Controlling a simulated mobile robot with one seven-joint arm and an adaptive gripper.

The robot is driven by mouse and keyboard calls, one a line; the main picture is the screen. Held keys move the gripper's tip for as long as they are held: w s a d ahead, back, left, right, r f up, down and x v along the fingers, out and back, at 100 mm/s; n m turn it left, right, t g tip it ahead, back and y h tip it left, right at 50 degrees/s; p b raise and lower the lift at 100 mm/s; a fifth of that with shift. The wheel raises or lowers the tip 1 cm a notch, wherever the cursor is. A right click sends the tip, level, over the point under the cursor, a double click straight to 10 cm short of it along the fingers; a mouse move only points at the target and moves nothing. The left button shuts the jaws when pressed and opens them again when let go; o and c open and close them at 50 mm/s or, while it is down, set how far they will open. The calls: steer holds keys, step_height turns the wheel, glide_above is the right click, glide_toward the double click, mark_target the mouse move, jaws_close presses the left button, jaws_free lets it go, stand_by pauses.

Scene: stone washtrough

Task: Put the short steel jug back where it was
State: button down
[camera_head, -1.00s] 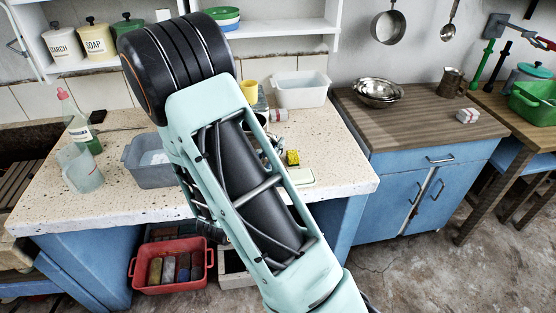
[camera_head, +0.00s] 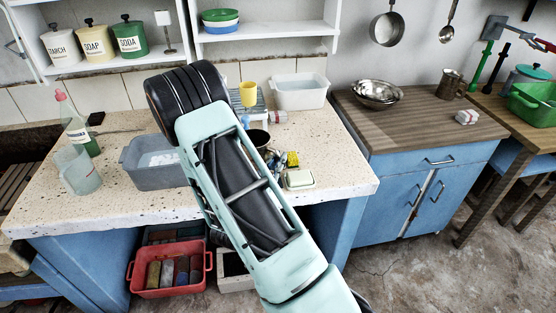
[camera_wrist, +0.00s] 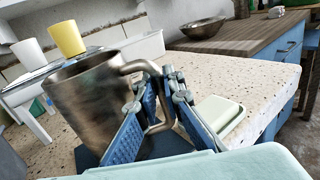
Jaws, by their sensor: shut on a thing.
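The short steel jug (camera_wrist: 90,105) fills the left of the wrist view, upright with a slight tilt in the picture. My gripper (camera_wrist: 163,112) has its blue fingers shut on the jug's handle, at the jug's right side. In the head view the jug's dark mouth (camera_head: 258,137) shows just right of my arm, over the speckled counter; most of its body and my fingers are hidden there. I cannot tell whether its base touches the counter. A second steel jug (camera_head: 452,84) stands on the wooden worktop at the right.
A yellow cup (camera_head: 248,95) stands on a small white stand behind the held jug. A white tub (camera_head: 300,91), a pale soap dish (camera_head: 299,179) and a grey basin (camera_head: 150,177) are on the speckled counter (camera_head: 335,160). A steel bowl (camera_head: 377,93) sits on the wooden worktop (camera_head: 410,122).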

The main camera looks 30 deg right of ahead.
steer(key=shift+f, duration=0.15)
steer(key=c, duration=2.1)
jaws_free()
steer(key=shift+r, duration=0.2)
steer(key=v, duration=1.2)
steer(key=shift+b, duration=0.4)
